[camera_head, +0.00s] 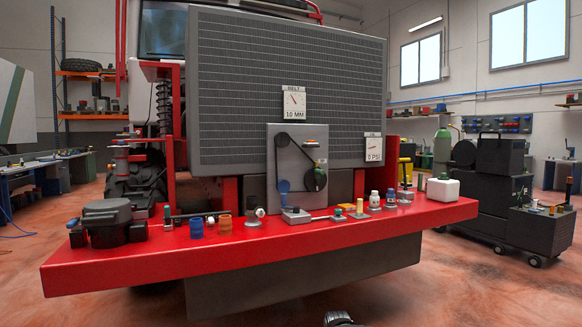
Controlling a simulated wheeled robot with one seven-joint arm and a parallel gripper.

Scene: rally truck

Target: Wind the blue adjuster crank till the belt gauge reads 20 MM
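The blue adjuster crank (283,186) hangs on the lower left of a grey panel (316,140) at the truck's front. Its blue handle part points down. The belt gauge (294,103) is a white card labelled BELT above the panel, with a red needle and a reading of 10 MM. A dark part at the bottom edge looks like my arm. My gripper's fingers are not seen, and nothing touches the crank.
A red shelf (262,253) juts out below the panel, crowded with bottles, blue and orange cylinders and a black case (112,223). A second gauge (373,149) reads 0 PSI. A dark wheeled cart (540,228) stands right. The floor in front looks clear.

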